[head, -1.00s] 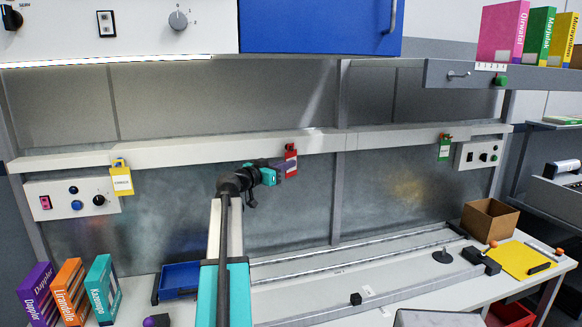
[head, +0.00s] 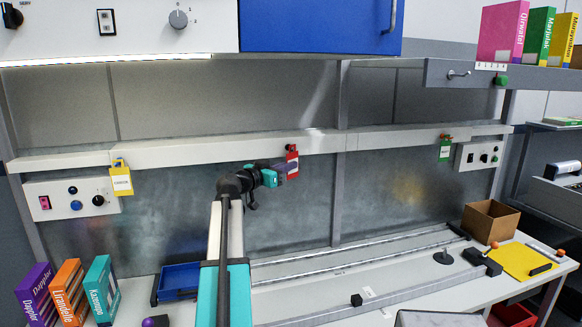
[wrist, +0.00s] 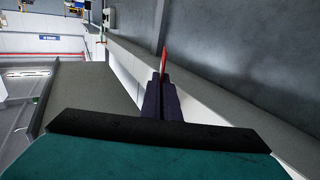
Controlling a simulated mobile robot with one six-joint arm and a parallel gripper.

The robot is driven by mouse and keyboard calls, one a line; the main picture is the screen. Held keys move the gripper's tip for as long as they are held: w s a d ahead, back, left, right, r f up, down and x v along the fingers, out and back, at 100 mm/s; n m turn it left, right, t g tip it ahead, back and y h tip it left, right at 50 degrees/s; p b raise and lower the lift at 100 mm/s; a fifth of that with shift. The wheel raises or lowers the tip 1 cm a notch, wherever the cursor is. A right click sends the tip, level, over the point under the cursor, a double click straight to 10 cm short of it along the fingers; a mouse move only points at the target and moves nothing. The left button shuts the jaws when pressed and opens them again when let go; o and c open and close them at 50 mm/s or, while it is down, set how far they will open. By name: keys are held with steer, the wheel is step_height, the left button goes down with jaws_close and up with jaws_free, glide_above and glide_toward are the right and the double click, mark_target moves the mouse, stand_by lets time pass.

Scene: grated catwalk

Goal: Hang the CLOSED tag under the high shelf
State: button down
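Three tags hang along the pale rail: a yellow one (head: 121,181) at the left, a red one (head: 292,165) in the middle and a green one (head: 444,151) at the right. Their lettering is too small to read surely. My gripper (head: 284,168) is at the red tag. In the wrist view its dark fingers (wrist: 161,97) are close together on the red tag (wrist: 164,60), which shows edge-on at their tips. The high shelf (head: 450,75) is the grey one at the upper right, with a small hook-like handle and a green knob on its front.
The pale rail (head: 230,150) runs along the back wall. A blue cabinet (head: 320,27) hangs above. Books (head: 503,32) stand on the high shelf. The bench below holds a blue bin (head: 180,278), metal rails and a cardboard box (head: 490,220). The space below the high shelf looks clear.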

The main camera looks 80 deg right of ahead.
steer(key=shift+s+a+r, duration=0.2)
steer(key=shift+a+r, duration=0.05)
steer(key=shift+a, duration=0.25)
steer(key=shift+s+a+r, duration=0.2)
steer(key=shift+a, duration=0.25)
stand_by(0.6)
steer(key=shift+s+a+b, duration=0.3)
steer(key=shift+a+b, duration=0.05)
steer(key=shift+a, duration=0.35)
steer(key=shift+s+a+b, duration=0.35)
steer(key=shift+a, duration=0.3)
steer(key=shift+s+a+b, duration=0.3)
steer(key=shift+a+b, duration=0.05)
steer(key=shift+a, duration=0.35)
stand_by(0.6)
steer(key=shift+w, duration=0.1)
stand_by(0.4)
